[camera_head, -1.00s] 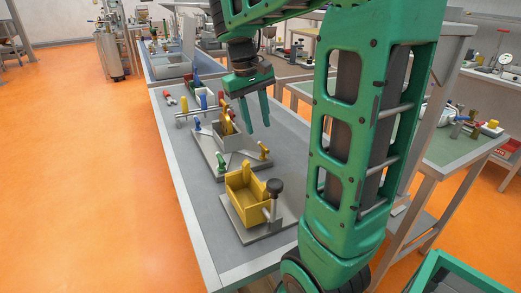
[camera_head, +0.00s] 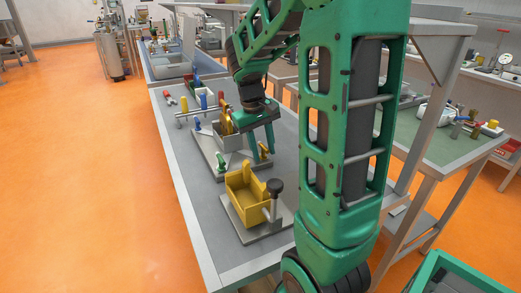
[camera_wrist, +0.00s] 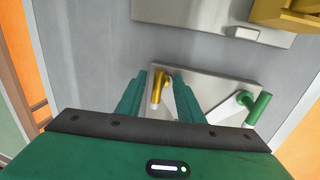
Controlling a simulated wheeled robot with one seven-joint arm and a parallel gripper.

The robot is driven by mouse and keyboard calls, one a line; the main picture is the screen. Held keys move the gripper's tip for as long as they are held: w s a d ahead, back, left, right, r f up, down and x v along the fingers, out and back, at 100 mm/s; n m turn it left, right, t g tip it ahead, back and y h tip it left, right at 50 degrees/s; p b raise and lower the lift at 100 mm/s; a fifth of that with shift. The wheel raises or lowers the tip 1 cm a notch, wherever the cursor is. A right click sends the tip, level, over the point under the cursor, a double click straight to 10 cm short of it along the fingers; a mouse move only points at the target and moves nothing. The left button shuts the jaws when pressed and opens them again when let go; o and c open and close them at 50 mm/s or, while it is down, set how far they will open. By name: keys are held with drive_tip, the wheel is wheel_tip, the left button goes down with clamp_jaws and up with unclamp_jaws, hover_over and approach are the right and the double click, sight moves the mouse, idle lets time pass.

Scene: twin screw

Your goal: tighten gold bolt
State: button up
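The gold bolt (camera_wrist: 158,88) stands on a grey plate (camera_wrist: 215,90) in the wrist view, with its handle-like head upward. It shows as a small yellow piece between my fingers in the head view (camera_head: 264,150). My gripper (camera_wrist: 160,98) is open, with one green finger on each side of the bolt. I see a gap on the right side; the bolt lies close to the left finger, and I cannot tell if they touch. A green bolt (camera_wrist: 256,106) stands on the same plate to the right, and in the head view (camera_head: 221,162) to the left.
A yellow bin (camera_head: 245,194) on a grey base with a black-knobbed post (camera_head: 274,196) stands at the near end of the table. The table's left strip (camera_head: 190,205) is clear.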

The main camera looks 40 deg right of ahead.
clamp_jaws()
